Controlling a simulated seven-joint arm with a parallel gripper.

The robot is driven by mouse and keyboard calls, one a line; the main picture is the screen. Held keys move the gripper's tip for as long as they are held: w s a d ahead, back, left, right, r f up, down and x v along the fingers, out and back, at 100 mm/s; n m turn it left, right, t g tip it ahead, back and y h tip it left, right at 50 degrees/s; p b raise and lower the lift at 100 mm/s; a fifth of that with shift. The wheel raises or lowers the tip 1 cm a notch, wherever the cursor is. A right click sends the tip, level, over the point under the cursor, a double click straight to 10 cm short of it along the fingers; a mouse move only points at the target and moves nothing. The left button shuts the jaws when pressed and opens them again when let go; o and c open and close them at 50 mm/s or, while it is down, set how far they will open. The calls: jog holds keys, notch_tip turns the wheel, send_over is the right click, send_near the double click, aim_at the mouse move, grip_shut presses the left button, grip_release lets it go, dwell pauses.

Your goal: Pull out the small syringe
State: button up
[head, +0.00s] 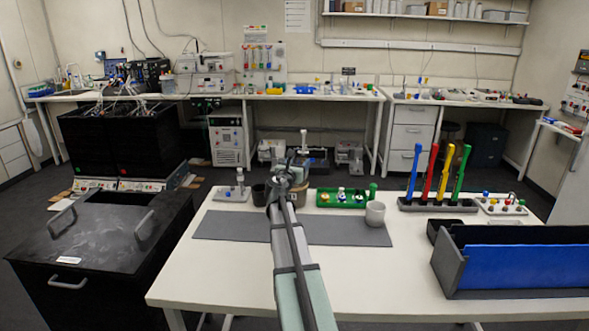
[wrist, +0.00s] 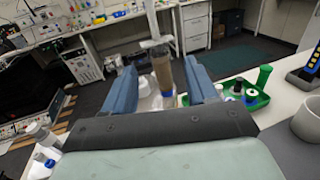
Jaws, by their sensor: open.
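My gripper (wrist: 160,72) is open in the wrist view, with one blue finger on each side of an upright brownish cylinder (wrist: 162,72), which looks like the syringe. It has a pale flange and rod at its top and a blue ring at its lower end. I see gaps between it and both fingers. Pale shapes around its lower end are partly hidden by my gripper. In the head view my gripper (head: 289,176) is over the far side of the table, and a thin pale rod (head: 304,141) rises just beyond it. My arm hides most of the rest there.
A dark cup (head: 259,195) stands left of my gripper. A green tray (head: 325,199) with small bottles and a white mug (head: 375,213) are to the right. Farther right are a rack of coloured pipettes (head: 437,205) and a blue-grey bin (head: 520,268). The grey mat (head: 225,226) is clear at left.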

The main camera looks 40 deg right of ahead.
aim_at(305, 155)
jog(key=x, duration=0.8)
jog(key=shift+w+d, duration=0.1)
jog(key=shift+d, duration=0.05)
grip_shut()
dwell(0.3)
jog(key=shift+r, duration=1.25)
dwell(0.4)
jog(key=shift+r, duration=1.4)
